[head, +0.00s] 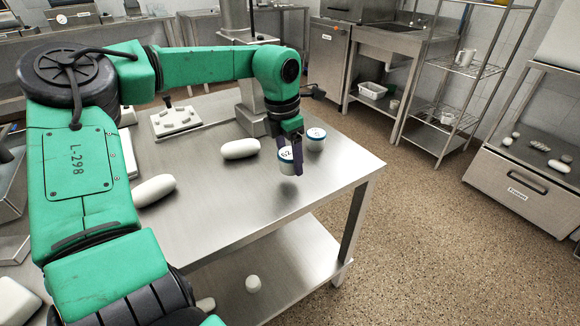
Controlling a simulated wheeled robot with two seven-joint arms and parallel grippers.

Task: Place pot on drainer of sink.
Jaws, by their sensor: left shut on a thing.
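My left gripper (291,164) is shut on a small white pot (286,158) with a blue band and dark marking near its top. It holds the pot over the right part of the steel table (220,195); whether the pot touches the table is hard to tell. A similar white pot (316,141) with a blue band stands just behind and to the right. The steel sink unit (385,42) stands across the floor at the back, with its basin and flat drainer on top. My right gripper is out of view.
White rounded objects (240,149) lie on the table, with a tray of small pieces (175,121) behind. A steel stand is close behind my gripper. A wire shelf rack (460,70) stands right of the sink. Open floor (430,220) lies right of the table.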

